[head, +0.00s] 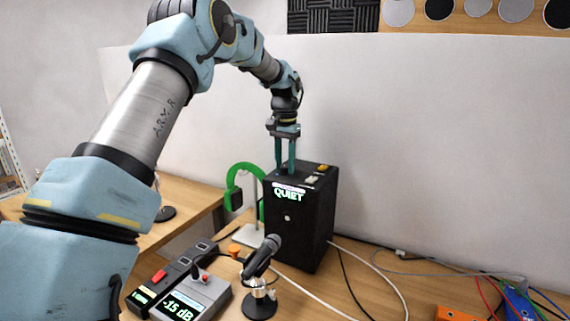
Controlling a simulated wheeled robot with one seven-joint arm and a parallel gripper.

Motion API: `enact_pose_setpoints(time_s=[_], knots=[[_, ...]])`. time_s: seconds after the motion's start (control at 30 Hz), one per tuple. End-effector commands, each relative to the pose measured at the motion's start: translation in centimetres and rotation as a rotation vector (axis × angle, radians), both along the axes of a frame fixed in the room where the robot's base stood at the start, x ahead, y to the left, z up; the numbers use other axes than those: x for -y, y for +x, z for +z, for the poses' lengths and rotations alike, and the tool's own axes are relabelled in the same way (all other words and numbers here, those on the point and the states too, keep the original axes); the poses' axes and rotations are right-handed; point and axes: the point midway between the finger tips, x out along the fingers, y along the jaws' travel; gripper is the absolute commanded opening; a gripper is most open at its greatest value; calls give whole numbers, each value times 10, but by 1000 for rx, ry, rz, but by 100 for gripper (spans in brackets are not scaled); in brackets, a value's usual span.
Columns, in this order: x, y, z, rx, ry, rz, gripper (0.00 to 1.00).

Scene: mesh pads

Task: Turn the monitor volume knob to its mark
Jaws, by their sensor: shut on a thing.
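The monitor (301,234) is a black box standing upright on the desk, with a lit sign reading "QUIET" (289,194) near its top front edge. My gripper (285,170) points straight down at the left part of the monitor's top. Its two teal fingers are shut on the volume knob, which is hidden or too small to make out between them. The knob's mark cannot be made out either.
A microphone on a stand (262,262) stands close in front of the monitor. Green headphones (245,171) hang on a stand to its left. A pale button (312,180) and an orange one (322,168) sit right of my fingers. Cables cross the desk at right.

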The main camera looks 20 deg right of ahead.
Motion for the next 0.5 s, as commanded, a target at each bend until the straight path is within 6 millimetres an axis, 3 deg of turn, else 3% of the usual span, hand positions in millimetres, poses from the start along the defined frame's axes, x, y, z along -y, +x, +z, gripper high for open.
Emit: enact_pose_setpoints(time_s=[0.5], knots=[[0,0,1,3,-2,-484,0]])
